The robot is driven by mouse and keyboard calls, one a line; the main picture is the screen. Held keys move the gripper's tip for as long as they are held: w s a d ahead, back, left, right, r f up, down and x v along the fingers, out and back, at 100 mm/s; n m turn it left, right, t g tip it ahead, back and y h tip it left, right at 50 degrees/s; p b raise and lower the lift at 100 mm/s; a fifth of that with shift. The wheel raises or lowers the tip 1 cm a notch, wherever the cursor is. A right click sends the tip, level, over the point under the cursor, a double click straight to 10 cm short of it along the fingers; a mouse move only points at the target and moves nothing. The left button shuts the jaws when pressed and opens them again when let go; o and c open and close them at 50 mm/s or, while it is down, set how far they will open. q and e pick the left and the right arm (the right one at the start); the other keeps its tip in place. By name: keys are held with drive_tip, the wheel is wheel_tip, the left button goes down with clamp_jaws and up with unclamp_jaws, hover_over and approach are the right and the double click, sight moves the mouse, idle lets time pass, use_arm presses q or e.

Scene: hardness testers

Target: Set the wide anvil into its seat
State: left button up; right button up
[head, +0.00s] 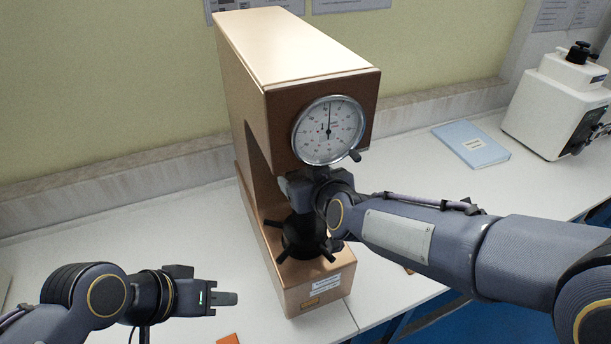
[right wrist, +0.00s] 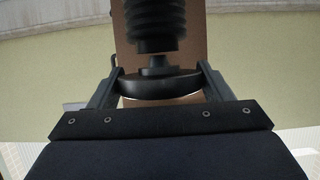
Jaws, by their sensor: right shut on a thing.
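The wide anvil (right wrist: 160,88) is a dark, thick disc held between both fingers of my right gripper (right wrist: 158,82) in the right wrist view. That view looks upside down. The anvil's short stem points toward a black ribbed bellows (right wrist: 155,18) with a dark collar. Stem and collar line up closely; I cannot tell whether the stem is inside the seat. In the head view my right gripper (head: 300,187) is below the dial of the brown hardness tester (head: 308,80), hiding the anvil and seat. My left gripper (head: 224,298) hangs at lower left, away from the tester, seen side-on.
A black handwheel (head: 303,240) with spokes sits on the tester's base below my right gripper. A blue folder (head: 471,144) and a white machine (head: 560,105) stand at right. The white table (head: 130,230) left of the tester is mostly clear.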

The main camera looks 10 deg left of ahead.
drive_tip(key=shift+f+b, duration=0.55)
idle(0.4)
drive_tip(key=o, duration=1)
drive_tip(key=shift+f, duration=0.15)
drive_tip(key=shift+c, duration=1.1)
